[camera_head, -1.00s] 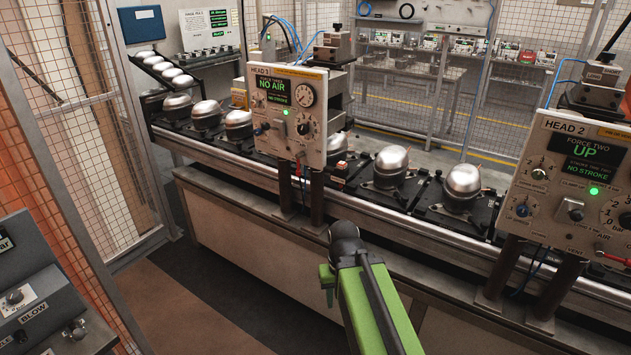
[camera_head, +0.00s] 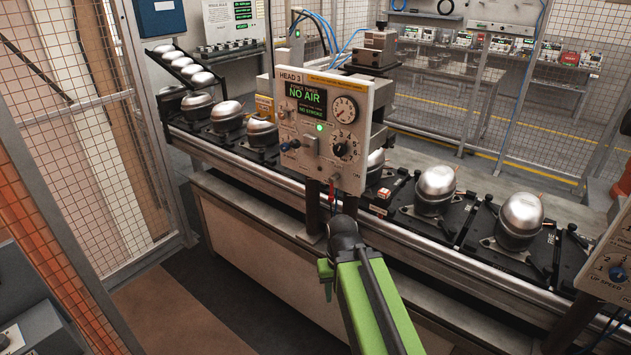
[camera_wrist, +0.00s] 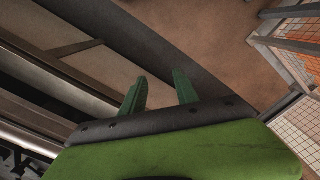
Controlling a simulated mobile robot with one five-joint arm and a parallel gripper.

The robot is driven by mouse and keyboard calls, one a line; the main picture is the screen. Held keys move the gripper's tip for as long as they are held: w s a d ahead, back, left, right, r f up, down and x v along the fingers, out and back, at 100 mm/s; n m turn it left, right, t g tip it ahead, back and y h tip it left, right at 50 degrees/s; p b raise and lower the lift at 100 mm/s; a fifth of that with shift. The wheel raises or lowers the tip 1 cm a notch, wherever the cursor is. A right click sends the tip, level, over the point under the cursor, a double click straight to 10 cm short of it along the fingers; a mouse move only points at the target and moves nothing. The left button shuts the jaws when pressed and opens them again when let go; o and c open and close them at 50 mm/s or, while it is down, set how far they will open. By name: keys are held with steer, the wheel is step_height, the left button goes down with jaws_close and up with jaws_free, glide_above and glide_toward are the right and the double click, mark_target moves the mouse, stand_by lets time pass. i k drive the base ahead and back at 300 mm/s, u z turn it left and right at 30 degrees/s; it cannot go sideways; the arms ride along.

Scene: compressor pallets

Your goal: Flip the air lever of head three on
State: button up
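The head three panel (camera_head: 322,128) is a pale box labelled HEAD 3 in the head view. Its green screen (camera_head: 305,98) reads NO AIR and NO STROKE, and a green light glows below it. A small red lever (camera_head: 332,194) appears to hang downward at the panel's lower edge; the word ON is printed to its right. My arm rises from the bottom of the head view, its dark end below the panel and apart from it. In the wrist view my gripper (camera_wrist: 160,76) has two green fingers spread apart with nothing between them, above floor.
A conveyor rail (camera_head: 420,245) with domed compressors (camera_head: 436,190) on dark pallets runs behind and beside the panel. Part of another control panel (camera_head: 610,265) stands at the right edge. A mesh fence (camera_head: 85,170) is at left. The floor in front of the conveyor is clear.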

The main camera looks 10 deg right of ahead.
mark_target(331, 191)
steer(key=z, duration=0.05)
steer(key=i, duration=0.15)
steer(key=z, duration=0.05)
steer(key=k, duration=1.1)
steer(key=u, duration=0.4)
steer(key=i, duration=1.3)
steer(key=u, duration=1)
steer(key=i, duration=0.3)
steer(key=u, duration=0.15)
